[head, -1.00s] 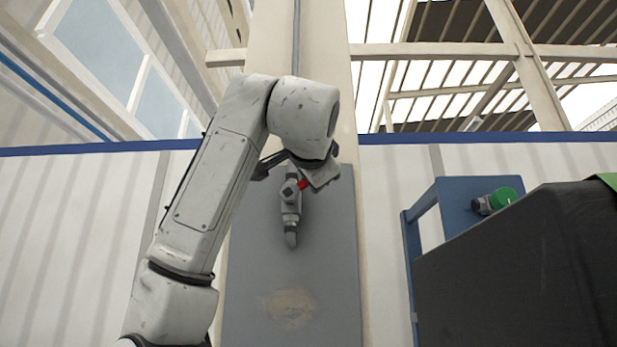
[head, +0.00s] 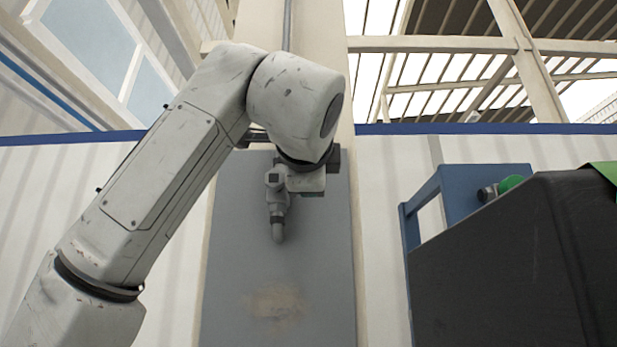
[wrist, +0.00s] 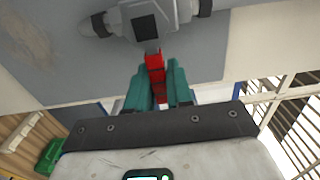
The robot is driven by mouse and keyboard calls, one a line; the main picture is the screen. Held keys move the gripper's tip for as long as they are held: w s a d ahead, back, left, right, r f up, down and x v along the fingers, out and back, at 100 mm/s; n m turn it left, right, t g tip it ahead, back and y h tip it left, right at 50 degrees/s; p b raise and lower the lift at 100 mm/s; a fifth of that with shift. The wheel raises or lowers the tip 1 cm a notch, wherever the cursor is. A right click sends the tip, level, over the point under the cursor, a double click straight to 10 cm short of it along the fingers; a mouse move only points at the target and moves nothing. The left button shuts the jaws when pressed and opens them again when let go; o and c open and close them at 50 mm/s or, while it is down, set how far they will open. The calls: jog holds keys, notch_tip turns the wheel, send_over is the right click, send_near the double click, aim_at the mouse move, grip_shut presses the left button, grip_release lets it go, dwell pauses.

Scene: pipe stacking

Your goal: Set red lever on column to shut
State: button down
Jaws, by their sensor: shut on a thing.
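The red lever (wrist: 156,75) shows in the wrist view, running from the grey valve body (wrist: 119,21) down between the two teal fingers of my gripper (wrist: 160,84). The fingers are shut on the lever, one on each side. In the head view, the grey valve (head: 276,208) with its downward-bent outlet is on the grey panel (head: 230,250) of the column. My gripper (head: 306,183) is at the right of the valve there. The red lever is hidden in the head view by my gripper and wrist.
A blue frame (head: 470,190) with a green-handled valve (head: 510,184) stands at the right, behind a large dark box (head: 510,270). A tan worn patch (head: 275,300) marks the panel below the valve. A white corrugated wall (head: 385,200) lies behind. The panel below the valve is clear.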

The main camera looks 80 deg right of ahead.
jog(key=shift+s+f, duration=0.1)
jog(key=shift+f, duration=0.05)
jog(key=c, duration=1.1)
grip_release()
jog(key=a+b, duration=0.3)
jog(key=a, duration=0.7)
jog(key=shift+s+a, duration=0.35)
jog(key=shift+a, duration=0.05)
